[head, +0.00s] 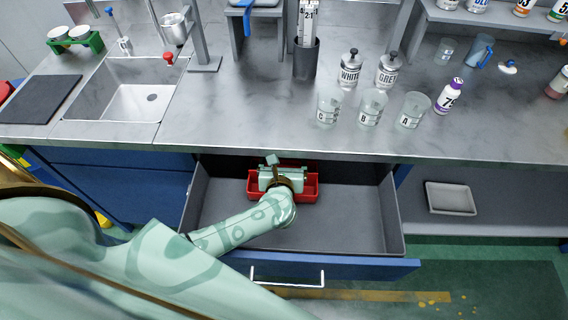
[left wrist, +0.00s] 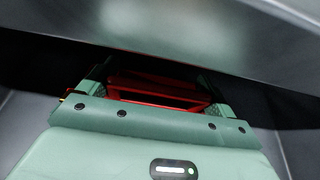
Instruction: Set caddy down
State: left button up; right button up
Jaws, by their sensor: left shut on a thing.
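A red caddy (head: 310,187) is in the open drawer (head: 345,235), toward the drawer's back and under the counter edge. It also shows in the left wrist view (left wrist: 160,90) between the fingers. My left gripper (head: 283,170) is over the caddy and shut on it; the gripper and wrist hide much of the caddy's middle. I cannot tell whether the caddy's base touches the drawer floor. My right gripper is not in view.
The steel counter (head: 230,130) overhangs the back of the drawer. Beakers A (head: 413,112), B (head: 372,108) and C (head: 329,110) stand near its front edge. The drawer floor right of the caddy is clear. A grey tray (head: 450,198) lies on the lower shelf at right.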

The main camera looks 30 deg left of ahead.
pick_arm(q)
jog(key=shift+r, duration=0.1)
jog(key=o, duration=1.1)
jog(key=shift+s+r, duration=0.1)
jog(key=shift+r, duration=0.05)
jog(key=p+v, duration=0.1)
jog(key=v, duration=0.5)
jog(key=p+v, duration=0.1)
jog(key=v, duration=0.5)
jog(key=shift+f+p, duration=0.25)
jog(key=shift+p, duration=0.05)
